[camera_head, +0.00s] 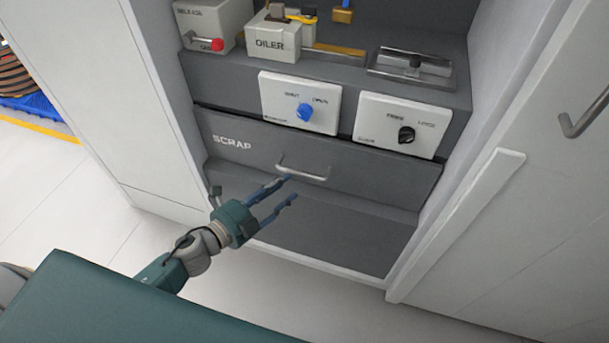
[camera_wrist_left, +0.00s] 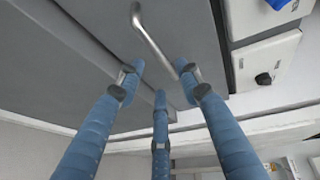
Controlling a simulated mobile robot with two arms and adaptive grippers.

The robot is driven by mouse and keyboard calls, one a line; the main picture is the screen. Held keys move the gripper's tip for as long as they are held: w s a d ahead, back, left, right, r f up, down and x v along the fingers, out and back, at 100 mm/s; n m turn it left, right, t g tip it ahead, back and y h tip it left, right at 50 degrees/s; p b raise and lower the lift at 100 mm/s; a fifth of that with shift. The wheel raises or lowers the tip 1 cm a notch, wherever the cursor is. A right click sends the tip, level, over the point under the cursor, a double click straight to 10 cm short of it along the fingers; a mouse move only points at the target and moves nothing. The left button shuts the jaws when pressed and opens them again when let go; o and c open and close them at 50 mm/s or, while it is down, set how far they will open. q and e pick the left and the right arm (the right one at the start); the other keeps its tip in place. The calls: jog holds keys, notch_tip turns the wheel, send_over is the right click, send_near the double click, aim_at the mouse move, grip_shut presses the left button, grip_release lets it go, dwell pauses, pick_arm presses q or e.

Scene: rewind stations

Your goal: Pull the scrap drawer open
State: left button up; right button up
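The scrap drawer (camera_head: 370,172) is a dark grey front labelled SCRAP, set low in the white cabinet. It looks shut, flush with the panel around it. Its metal bar handle (camera_head: 302,172) is at the middle of the front and also shows in the left wrist view (camera_wrist_left: 152,38). My left gripper (camera_head: 290,188) is open, its blue fingers pointing at the handle from the front left. In the left wrist view the fingertips are spread just short of the handle, with nothing between them. My right gripper is not in view.
Above the drawer are two white panels with a blue knob (camera_head: 305,112) and a black knob (camera_head: 406,134). An OILER box (camera_head: 272,42) and a box with a red knob (camera_head: 205,25) stand on the shelf above. A white door (camera_head: 530,200) is at the right. The floor before the cabinet is clear.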

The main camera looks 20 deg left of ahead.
aim_at(301, 175)
pick_arm(q)
jog(key=x, duration=0.8)
jog(key=shift+f, duration=0.15)
jog(key=shift+c, duration=0.2)
grip_shut()
jog(key=shift+a, duration=0.1)
